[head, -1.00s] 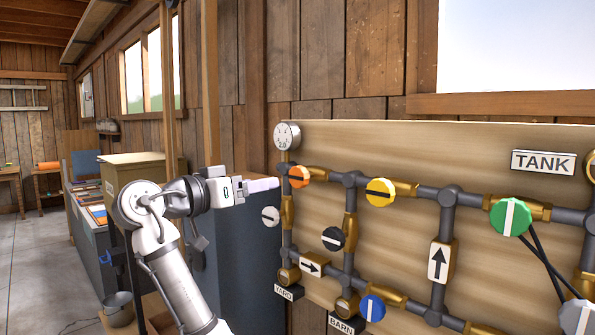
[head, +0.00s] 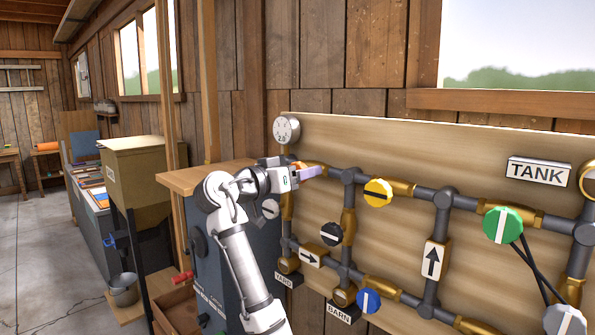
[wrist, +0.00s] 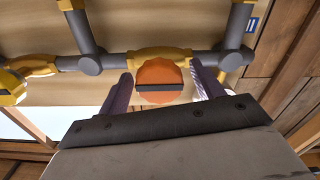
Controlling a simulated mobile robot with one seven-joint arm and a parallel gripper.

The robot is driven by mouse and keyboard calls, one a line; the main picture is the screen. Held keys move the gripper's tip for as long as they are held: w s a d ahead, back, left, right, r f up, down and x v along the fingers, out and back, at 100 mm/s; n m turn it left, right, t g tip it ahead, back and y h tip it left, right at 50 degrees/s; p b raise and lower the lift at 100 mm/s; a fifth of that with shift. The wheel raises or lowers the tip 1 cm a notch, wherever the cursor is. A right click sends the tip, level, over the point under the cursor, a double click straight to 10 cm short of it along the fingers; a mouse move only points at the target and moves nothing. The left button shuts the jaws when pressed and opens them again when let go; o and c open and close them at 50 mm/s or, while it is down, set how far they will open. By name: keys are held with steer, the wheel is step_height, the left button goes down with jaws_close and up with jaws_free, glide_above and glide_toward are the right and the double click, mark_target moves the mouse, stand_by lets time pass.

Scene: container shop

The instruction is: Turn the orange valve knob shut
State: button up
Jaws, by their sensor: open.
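The orange valve knob (wrist: 159,77) sits on a brass valve body (wrist: 158,54) in the grey pipe run. In the wrist view its dark bar lies across the picture, parallel to the gripper's palm. My gripper (wrist: 162,88) is open, with one finger on each side of the knob; a gap shows on both sides, and I cannot tell how deep the fingers reach. In the head view my gripper (head: 309,172) is in front of the knob and hides most of it; only a bit of orange (head: 298,165) shows.
The pipe board (head: 420,150) also carries yellow (head: 378,192), green (head: 503,224), black (head: 331,234) and blue (head: 368,301) knobs. A round gauge (head: 286,130) is above the orange knob. A dark blue cabinet (head: 225,255) stands behind my arm, and open floor (head: 40,250) lies at far left.

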steer(key=shift+c, duration=0.3)
steer(key=c, duration=0.9)
steer(key=shift+f+m+b, duration=0.1)
steer(key=shift+m+b, duration=0.2)
steer(key=shift+b, duration=0.05)
steer(key=m+b, duration=0.2)
steer(key=shift+f+m, duration=0.1)
steer(key=shift+m, duration=0.2)
steer(key=m+b, duration=0.3)
steer(key=m, duration=0.2)
steer(key=m+b, duration=0.1)
steer(key=m, duration=0.4)
steer(key=shift+s, duration=0.1)
steer(key=shift+d+m+b, duration=0.1)
steer(key=shift+m+b, duration=0.5)
steer(key=shift+m, duration=1.7)
